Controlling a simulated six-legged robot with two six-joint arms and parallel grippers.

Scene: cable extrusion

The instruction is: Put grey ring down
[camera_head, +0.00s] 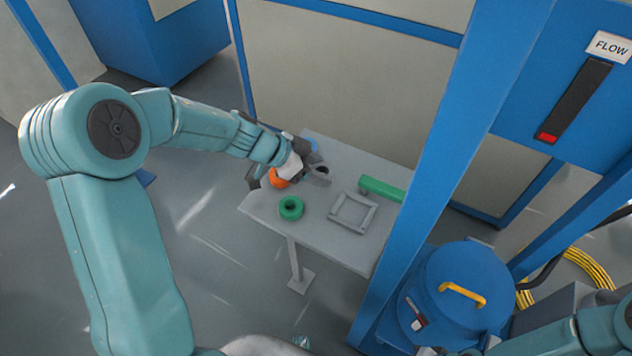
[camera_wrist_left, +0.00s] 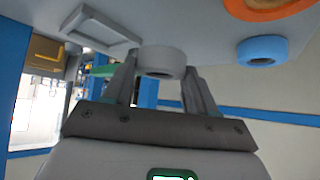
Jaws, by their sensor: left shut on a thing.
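My left gripper (camera_head: 318,174) is over the far left part of the grey table (camera_head: 336,238). It is shut on the grey ring (camera_head: 322,170); in the left wrist view the ring (camera_wrist_left: 160,62) sits between the two fingers (camera_wrist_left: 160,88). The ring is at or close to the table top; I cannot tell if it touches. A grey square frame (camera_head: 353,213) lies to the right and nearer. My right arm (camera_head: 560,338) enters at the lower right; its gripper is mostly cut off.
An orange ring (camera_head: 277,178), a green ring (camera_head: 291,208) and a blue ring (camera_head: 312,145) stand around the gripper. A green bar (camera_head: 382,189) lies at the table's right. A blue post (camera_head: 450,150) rises at the right edge.

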